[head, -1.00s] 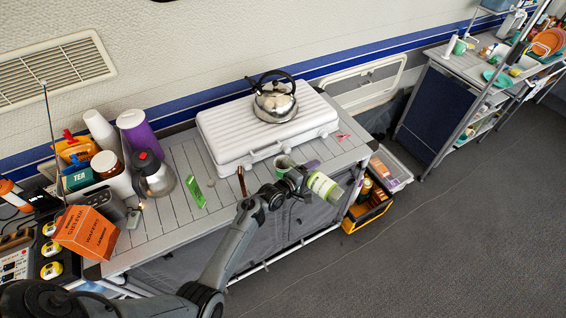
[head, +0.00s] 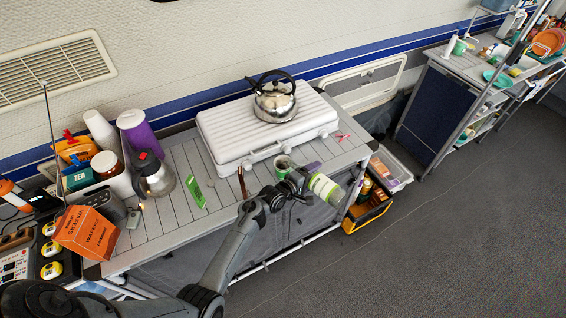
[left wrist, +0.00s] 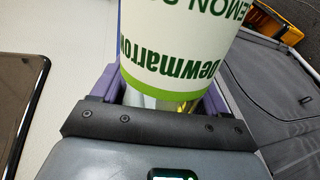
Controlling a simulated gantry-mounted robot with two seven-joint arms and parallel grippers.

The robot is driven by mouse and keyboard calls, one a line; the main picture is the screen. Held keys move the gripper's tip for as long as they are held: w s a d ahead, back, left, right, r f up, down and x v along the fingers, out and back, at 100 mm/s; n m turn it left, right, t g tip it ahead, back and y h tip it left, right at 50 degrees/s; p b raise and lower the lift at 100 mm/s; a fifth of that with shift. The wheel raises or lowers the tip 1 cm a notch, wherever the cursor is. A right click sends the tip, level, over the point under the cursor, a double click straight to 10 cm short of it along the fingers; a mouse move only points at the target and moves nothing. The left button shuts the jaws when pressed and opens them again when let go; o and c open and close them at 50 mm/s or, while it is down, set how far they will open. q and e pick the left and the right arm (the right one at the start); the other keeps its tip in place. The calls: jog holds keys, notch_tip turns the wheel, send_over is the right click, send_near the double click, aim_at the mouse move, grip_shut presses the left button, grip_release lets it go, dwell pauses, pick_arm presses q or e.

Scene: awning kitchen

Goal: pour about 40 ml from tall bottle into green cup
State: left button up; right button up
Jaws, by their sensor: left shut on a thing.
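The tall bottle (head: 324,187), with a white and green label, is held in my left gripper (head: 309,183) at the front edge of the table. It is tilted, its top end leaning up and left toward the cup. In the left wrist view the bottle (left wrist: 180,45) fills the space between the purple fingers, its label lettering upside down. The green cup (head: 284,164) stands upright on the table just left of the bottle's upper end, partly hidden by my arm. Whether liquid flows is too small to tell. My right gripper does not show.
A white stove case (head: 235,140) with a steel kettle (head: 274,100) on it stands behind the cup. A green packet (head: 195,192) and a dark brown thin item (head: 242,182) lie to the left. An orange crate (head: 366,214) is on the floor right of the table.

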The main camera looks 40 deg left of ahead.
pick_arm(q)
jog(key=shift+r, duration=0.1)
notch_tip(320, 180, down, 2)
jog(key=b, duration=0.2)
jog(key=shift+d+m+b, duration=0.1)
jog(key=shift+m+b, duration=0.2)
jog(key=shift+b, duration=0.05)
jog(key=f+m+y+b, duration=0.1)
jog(key=m+b, duration=0.1)
jog(key=b, duration=0.2)
jog(key=shift+s+a+r+m+y, duration=0.1)
jog(key=shift+a+r+m+y, duration=0.1)
jog(key=shift+a+m+y, duration=0.15)
jog(key=shift+a+r+m, duration=0.15)
jog(key=shift+r+m, duration=0.1)
jog(key=shift+r, duration=0.15)
jog(key=shift+a+m+t+y+p, duration=0.15)
jog(key=shift+m+t+y+p, duration=0.15)
jog(key=shift+m, duration=0.1)
jog(key=shift+a, duration=0.1)
